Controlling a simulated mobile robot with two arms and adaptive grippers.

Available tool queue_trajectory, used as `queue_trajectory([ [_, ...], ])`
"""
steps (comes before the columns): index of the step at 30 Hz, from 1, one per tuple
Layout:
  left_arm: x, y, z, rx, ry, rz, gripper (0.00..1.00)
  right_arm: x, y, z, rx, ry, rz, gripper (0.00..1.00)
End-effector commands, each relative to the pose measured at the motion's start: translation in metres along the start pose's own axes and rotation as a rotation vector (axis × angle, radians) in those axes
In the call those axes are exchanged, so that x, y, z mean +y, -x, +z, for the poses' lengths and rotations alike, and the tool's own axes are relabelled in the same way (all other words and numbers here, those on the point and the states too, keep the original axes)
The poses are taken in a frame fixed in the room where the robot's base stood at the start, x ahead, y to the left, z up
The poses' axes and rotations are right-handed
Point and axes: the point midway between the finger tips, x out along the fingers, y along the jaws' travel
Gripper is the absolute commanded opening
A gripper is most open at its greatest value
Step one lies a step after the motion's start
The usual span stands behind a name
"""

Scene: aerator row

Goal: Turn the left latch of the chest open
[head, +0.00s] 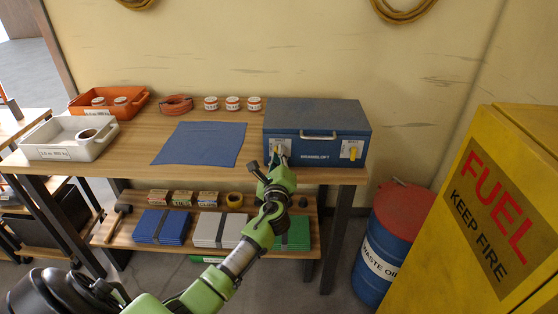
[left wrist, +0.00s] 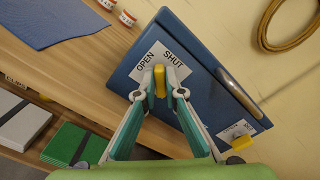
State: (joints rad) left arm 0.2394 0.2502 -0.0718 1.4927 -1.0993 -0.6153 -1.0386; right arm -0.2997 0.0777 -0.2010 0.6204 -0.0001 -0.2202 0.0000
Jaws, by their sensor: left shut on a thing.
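The blue chest (head: 318,120) stands at the right end of the workbench, lid closed. Its left latch (left wrist: 160,80) is a yellow handle on a white plate marked OPEN and SHUT. My left gripper (head: 279,163) is at the chest's front left. In the left wrist view its fingertips (left wrist: 160,92) are closed on the yellow latch from both sides. The latch lies slanted to the chest's edges; the fingers hide part of it. The right latch (head: 352,152) is also yellow, on its own plate. My right gripper is not in view.
A grey carry handle (head: 318,135) sits between the latches. A blue cloth (head: 200,143), white bin (head: 68,138), orange tray (head: 110,103) and several small tins (head: 232,103) are on the bench. A waste oil drum (head: 392,235) and yellow fuel cabinet (head: 490,200) stand right.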

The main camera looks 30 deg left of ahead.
Motion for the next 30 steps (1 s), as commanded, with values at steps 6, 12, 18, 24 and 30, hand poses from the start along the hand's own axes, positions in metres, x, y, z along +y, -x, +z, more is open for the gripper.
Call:
queue_trajectory([
  [6,0.003,0.0,-0.002,-0.002,0.211,0.0,0.0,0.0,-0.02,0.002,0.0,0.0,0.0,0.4],
  [12,0.004,0.0,-0.002,-0.002,0.398,-0.001,0.0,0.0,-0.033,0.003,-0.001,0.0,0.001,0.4],
  [18,0.003,0.0,-0.002,-0.001,0.564,-0.001,0.0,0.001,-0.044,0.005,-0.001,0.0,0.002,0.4],
  [24,0.004,0.0,-0.002,-0.002,0.688,0.0,0.0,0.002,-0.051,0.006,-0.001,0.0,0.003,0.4],
  [30,0.003,0.0,-0.001,-0.002,0.764,-0.001,0.0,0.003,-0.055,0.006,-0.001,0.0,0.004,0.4],
])
